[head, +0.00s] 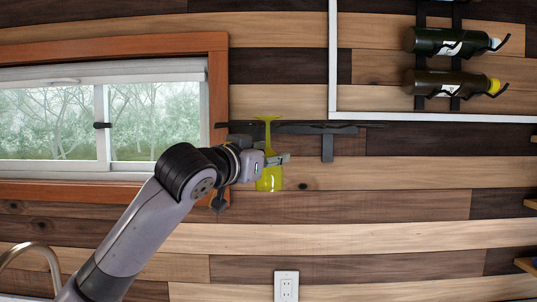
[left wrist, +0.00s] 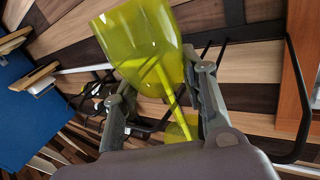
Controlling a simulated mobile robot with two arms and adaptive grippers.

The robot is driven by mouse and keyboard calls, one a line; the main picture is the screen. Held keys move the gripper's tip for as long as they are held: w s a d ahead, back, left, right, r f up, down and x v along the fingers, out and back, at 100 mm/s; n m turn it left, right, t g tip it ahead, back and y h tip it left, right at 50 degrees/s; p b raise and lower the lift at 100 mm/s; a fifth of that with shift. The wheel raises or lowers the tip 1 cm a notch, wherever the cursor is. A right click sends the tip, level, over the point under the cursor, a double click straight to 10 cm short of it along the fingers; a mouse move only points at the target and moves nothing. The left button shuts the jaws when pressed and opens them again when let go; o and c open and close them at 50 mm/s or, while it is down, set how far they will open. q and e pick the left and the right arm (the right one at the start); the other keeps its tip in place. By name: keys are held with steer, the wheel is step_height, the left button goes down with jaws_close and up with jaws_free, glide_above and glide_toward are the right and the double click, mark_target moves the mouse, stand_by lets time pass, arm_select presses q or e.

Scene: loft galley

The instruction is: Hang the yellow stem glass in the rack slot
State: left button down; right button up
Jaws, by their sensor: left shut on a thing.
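The yellow stem glass (head: 269,181) is upside down in the head view, bowl low and foot on top. My left gripper (head: 279,160) is shut on it, at the upper bowl or lower stem. In the left wrist view the glass (left wrist: 135,35) lies between the two fingers of my left gripper (left wrist: 160,95), with its stem running back between them. The dark rack (head: 345,128) is fixed to the wall. The foot shows just above the rack's bar line. I cannot tell whether the stem is inside a slot. My right gripper is not in view.
A window with an orange-brown frame (head: 219,80) is close on the left. A wall outlet (head: 286,285) is below. The plank wall right of the glass and below the rack is clear.

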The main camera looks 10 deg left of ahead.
arm_select(q)
steer(key=shift+w+a+p, duration=0.25)
steer(key=shift+w+p, duration=0.05)
steer(key=shift+w, duration=0.85)
steer(key=shift+w+a+f+p, duration=0.2)
steer(key=shift+w+p, duration=0.1)
steer(key=shift+w, duration=0.55)
steer(key=shift+w+a+f+p, duration=0.15)
steer(key=shift+w+f+p, duration=0.15)
steer(key=shift+w, duration=0.5)
steer(key=shift+w+a+f+p, duration=0.15)
steer(key=shift+w+p, duration=0.15)
steer(key=shift+w, duration=0.55)
steer(key=c, duration=0.9)
jaws_free()
